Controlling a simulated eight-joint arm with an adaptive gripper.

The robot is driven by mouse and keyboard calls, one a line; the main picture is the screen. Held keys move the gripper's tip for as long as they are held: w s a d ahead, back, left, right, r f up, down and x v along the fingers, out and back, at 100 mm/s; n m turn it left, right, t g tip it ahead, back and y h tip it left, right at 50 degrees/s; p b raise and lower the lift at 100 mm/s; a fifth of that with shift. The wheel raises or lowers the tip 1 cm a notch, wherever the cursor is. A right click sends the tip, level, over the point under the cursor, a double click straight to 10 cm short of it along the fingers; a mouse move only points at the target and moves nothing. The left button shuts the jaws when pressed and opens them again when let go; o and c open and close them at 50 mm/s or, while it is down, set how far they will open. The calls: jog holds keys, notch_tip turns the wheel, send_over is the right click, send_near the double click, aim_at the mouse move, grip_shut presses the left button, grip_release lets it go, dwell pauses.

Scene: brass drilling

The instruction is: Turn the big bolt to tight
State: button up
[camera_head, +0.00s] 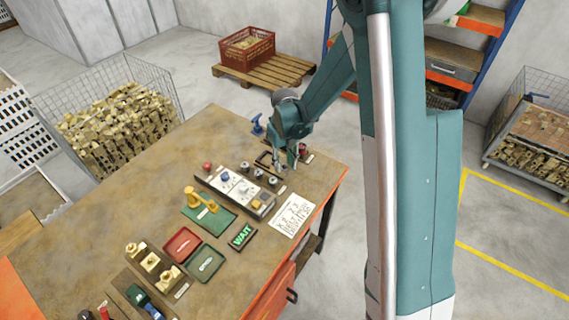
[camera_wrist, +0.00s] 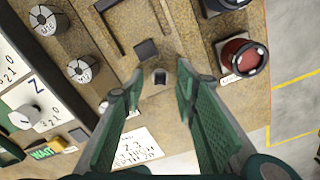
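My gripper (camera_wrist: 160,74) points down at the tabletop with its two green fingers spread apart.
Grey slotted round pieces (camera_wrist: 80,68) stand left of my gripper, near a white dial panel (camera_head: 232,184). A red round-topped item (camera_wrist: 240,58) stands to the right.

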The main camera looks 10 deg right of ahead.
aim_at(285, 165)
grip_shut()
jog(key=shift+f+m+b, duration=0.15)
jog(key=shift+m+b, duration=0.15)
jog(key=shift+b, duration=0.9)
jog(key=shift+m+b, duration=0.3)
jog(key=shift+b, duration=0.35)
jog(key=shift+d, duration=0.1)
jog(key=shift+o, duration=0.6)
grip_release()
jog(key=shift+r, duration=0.25)
notch_tip(285, 165, up, 12)
